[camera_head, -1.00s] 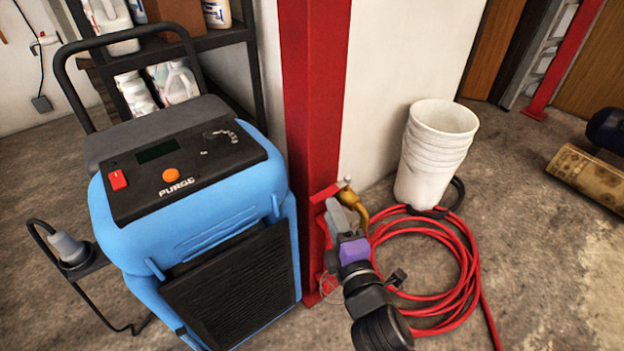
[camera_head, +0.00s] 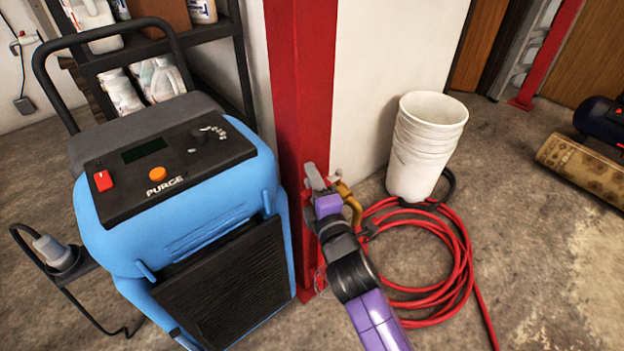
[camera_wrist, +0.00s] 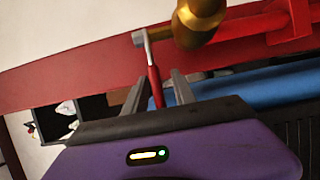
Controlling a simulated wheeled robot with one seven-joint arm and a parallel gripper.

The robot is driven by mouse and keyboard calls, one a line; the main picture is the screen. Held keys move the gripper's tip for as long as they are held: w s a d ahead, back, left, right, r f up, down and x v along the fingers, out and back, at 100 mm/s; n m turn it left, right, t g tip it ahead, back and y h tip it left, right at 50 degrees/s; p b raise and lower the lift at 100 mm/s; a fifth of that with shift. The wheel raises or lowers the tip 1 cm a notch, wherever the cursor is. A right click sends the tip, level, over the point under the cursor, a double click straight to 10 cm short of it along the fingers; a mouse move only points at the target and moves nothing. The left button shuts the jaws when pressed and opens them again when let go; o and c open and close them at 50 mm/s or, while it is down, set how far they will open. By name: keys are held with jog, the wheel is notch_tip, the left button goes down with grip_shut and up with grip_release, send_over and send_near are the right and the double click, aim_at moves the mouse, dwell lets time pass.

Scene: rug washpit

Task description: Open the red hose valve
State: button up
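The hose valve has a brass body (camera_wrist: 198,18) and a lever with a silver arm and a red grip (camera_wrist: 154,88), on the red post (camera_head: 300,90). In the wrist view the red grip stands between the two fingers of my gripper (camera_wrist: 160,92). The fingers are apart, with gaps beside the grip, so my gripper looks open around it. In the head view my gripper (camera_head: 318,177) is in front of the post, just left of the brass body (camera_head: 350,200). It hides most of the lever there.
A blue PURGE machine (camera_head: 190,220) stands close to the left of the post. A coiled red hose (camera_head: 460,255) lies on the floor to the right, by stacked white buckets (camera_head: 425,145). A rolled rug (camera_head: 585,170) lies far right. Floor at the lower right is clear.

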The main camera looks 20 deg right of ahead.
jog(key=shift+c, duration=0.4)
grip_shut()
dwell(0.9)
